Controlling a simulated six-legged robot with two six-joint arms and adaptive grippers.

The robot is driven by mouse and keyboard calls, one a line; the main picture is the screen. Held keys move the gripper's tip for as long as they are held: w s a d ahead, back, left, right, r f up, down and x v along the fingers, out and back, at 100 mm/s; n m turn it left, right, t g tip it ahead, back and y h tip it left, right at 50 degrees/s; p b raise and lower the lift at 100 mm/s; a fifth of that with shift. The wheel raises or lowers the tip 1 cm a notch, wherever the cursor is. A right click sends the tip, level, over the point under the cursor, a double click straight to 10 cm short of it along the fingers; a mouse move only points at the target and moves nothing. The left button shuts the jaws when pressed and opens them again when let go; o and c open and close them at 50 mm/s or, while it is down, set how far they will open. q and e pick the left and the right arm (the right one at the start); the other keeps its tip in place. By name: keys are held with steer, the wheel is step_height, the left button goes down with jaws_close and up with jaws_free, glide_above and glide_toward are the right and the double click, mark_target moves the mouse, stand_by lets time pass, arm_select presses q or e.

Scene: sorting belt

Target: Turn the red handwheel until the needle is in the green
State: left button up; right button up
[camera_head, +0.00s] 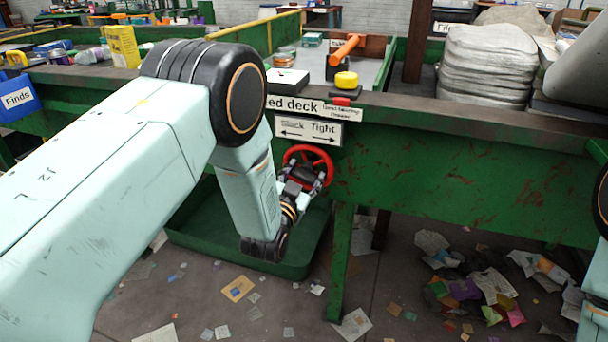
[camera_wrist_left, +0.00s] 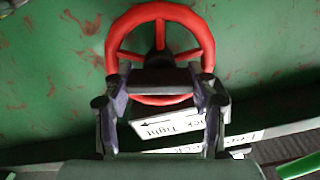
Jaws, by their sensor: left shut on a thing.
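The red handwheel (camera_head: 331,166) is mounted on the green side of the sorting deck, under a "Slack / Tight" sign (camera_head: 308,131) with arrows. My left gripper (camera_head: 305,174) is at the wheel and shut on it, covering its lower left part. In the left wrist view the wheel's red rim (camera_wrist_left: 160,11) and spokes show, with the gripper (camera_wrist_left: 165,92) fingers at its near side. The sign (camera_wrist_left: 170,126) shows upside down behind the fingers. I cannot make out a needle or a green zone in either view. My right gripper is out of view.
A yellow button (camera_head: 346,80) on a red-and-black base stands on the deck edge above the wheel. An orange-handled tool (camera_head: 346,48) is behind it. A green tray (camera_head: 190,232) lies on the floor below. Loose paper scraps (camera_head: 485,288) litter the floor to the right.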

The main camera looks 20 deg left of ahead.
arm_select(q)
steer(key=shift+f, duration=0.1)
steer(key=o, duration=1.1)
steer(key=shift+s, duration=0.1)
steer(key=shift+o, duration=0.3)
steer(key=s, duration=1.2)
steer(key=shift+a, duration=0.2)
steer(key=shift+w, duration=0.1)
